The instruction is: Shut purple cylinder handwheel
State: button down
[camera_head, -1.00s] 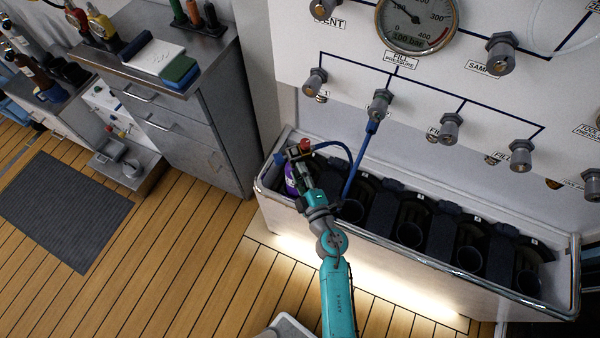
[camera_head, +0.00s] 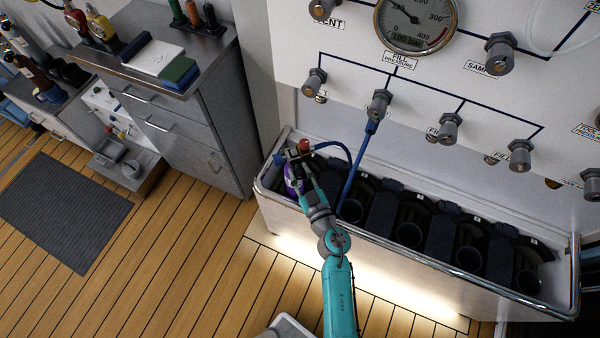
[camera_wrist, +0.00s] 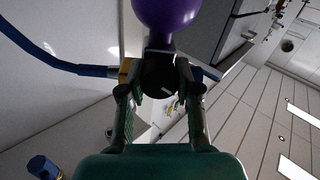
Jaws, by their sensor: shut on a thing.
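The purple cylinder (camera_head: 290,186) stands in the left end of the trough, partly hidden by my gripper (camera_head: 303,177). In the wrist view its rounded purple body (camera_wrist: 166,14) shows at the top. A dark round handwheel (camera_wrist: 160,76) sits at its valve, between the two fingers of my gripper (camera_wrist: 160,82). The fingers are shut on the handwheel from both sides. A blue hose (camera_wrist: 62,66) joins the valve through a yellowish fitting beside the fingers. In the head view the handwheel is mostly hidden by my gripper.
The trough's pale rim (camera_head: 420,252) runs in front, with several empty dark holders to the right. The blue hose (camera_head: 357,170) loops up to a panel valve (camera_head: 380,103). A red knob (camera_head: 304,146) sits by the cylinder top. A grey cabinet (camera_head: 180,120) stands left.

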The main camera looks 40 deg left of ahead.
jog(key=m, duration=0.5)
jog(key=shift+d+f+m, duration=0.1)
jog(key=shift+f+m, duration=0.05)
jog(key=shift+m, duration=0.15)
jog(key=m, duration=0.5)
jog(key=shift+t, duration=0.3)
jog(key=shift+m, duration=0.4)
jog(key=c, duration=0.8)
grip_release()
jog(key=shift+w, duration=0.1)
jog(key=v, duration=1.2)
jog(key=shift+d, duration=0.1)
